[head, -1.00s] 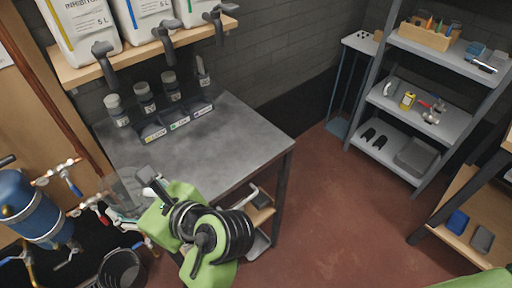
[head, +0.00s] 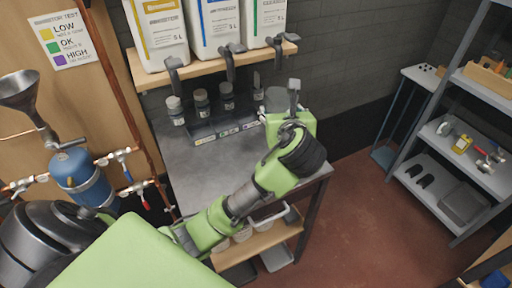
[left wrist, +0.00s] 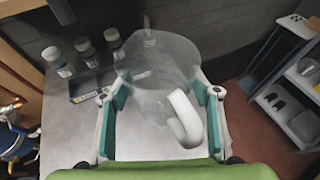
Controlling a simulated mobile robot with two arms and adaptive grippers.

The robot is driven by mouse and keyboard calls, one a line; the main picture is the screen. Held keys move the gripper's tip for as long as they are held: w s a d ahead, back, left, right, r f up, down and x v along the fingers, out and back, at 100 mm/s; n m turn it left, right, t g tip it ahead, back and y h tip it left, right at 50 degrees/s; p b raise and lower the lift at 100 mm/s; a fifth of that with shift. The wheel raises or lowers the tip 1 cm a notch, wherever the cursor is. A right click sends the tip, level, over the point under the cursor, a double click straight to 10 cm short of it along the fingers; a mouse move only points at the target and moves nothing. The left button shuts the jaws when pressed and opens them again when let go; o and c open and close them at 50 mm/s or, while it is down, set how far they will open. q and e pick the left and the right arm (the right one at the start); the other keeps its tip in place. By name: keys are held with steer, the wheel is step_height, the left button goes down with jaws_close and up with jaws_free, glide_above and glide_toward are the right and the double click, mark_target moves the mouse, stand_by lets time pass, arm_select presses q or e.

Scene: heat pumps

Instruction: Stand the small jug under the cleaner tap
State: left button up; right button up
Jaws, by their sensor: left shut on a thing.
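My left gripper (left wrist: 160,94) is shut on the small jug (left wrist: 155,72), a clear jug with a white handle (left wrist: 185,118). The jug is between the two fingers, upright or nearly so, above the grey bench. In the head view the jug (head: 278,99) shows only partly behind my gripper, right of the small bottles. Three dark taps hang from the shelf's containers: left tap (head: 174,75), middle tap (head: 229,62) and right tap (head: 276,46). My right gripper is out of view.
The containers with yellow (head: 157,30), blue (head: 212,22) and green stripes (head: 262,16) stand on a wooden shelf (head: 150,82). Small bottles (head: 201,102) stand at the bench back behind a dark labelled rack (head: 222,132). The bench's left part (head: 190,165) is clear.

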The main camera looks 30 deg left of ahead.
mark_target(278, 104)
arm_select(q)
steer(key=x, duration=0.9)
steer(key=shift+d+f+p, duration=0.15)
steer(key=shift+d+p, duration=0.05)
steer(key=shift+p, duration=0.1)
steer(key=shift+w+a+f, duration=0.45)
steer(key=shift+w+f, duration=0.3)
steer(key=shift+f, duration=0.8)
steer(key=shift+w+a+f, duration=0.45)
steer(key=shift+w+f, duration=0.3)
steer(key=shift+f, duration=0.75)
steer(key=shift+w+a+f, duration=0.45)
steer(key=shift+w+f, duration=0.3)
steer(key=shift+f, duration=0.8)
steer(key=shift+f, duration=0.1)
steer(key=o, duration=1.1)
steer(key=shift+f, duration=0.1)
steer(key=shift+o, duration=0.2)
